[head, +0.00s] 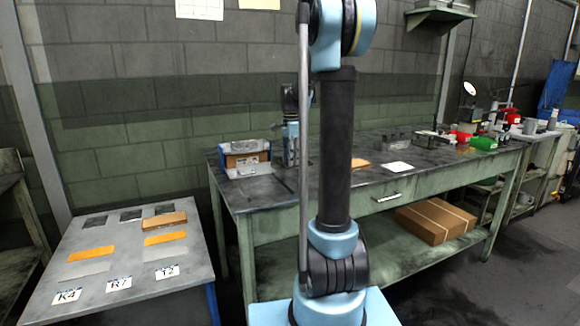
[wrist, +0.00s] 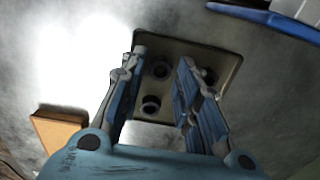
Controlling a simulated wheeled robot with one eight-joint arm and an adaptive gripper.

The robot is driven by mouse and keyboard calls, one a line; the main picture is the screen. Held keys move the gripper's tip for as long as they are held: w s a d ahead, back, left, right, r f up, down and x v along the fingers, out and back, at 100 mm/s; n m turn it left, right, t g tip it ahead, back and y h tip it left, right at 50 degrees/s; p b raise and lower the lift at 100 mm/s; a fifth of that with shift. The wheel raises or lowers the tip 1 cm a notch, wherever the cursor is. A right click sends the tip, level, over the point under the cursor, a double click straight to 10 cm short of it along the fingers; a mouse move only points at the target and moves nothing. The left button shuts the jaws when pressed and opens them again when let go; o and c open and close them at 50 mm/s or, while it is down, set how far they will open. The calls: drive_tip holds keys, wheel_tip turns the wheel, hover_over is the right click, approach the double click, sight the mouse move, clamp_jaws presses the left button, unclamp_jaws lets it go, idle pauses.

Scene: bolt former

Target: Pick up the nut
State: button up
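In the wrist view, several dark round nuts with open centres sit on a square olive-brown tray (wrist: 215,52). One nut (wrist: 160,70) shows between my fingers, and another nut (wrist: 151,104) shows nearer my palm. A third nut (wrist: 209,76) is partly hidden behind the right finger. My gripper (wrist: 162,58) is open over the tray, its fingers apart with nothing clearly held. The gap in height between fingertips and nuts cannot be told. In the head view, my wrist end is over the back left of the dark workbench (head: 255,190), and my arm hides the tray and nuts.
A brown block (wrist: 58,130) lies left of the tray, and a blue-edged container (wrist: 265,18) is at upper right. On the bench stand a box (head: 246,160) and a white card (head: 398,168). A grey labelled table (head: 120,285) is at left.

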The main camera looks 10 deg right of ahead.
drive_tip(key=c, duration=0.7)
wheel_tip(320, 180, up, 10)
idle(0.5)
idle(0.4)
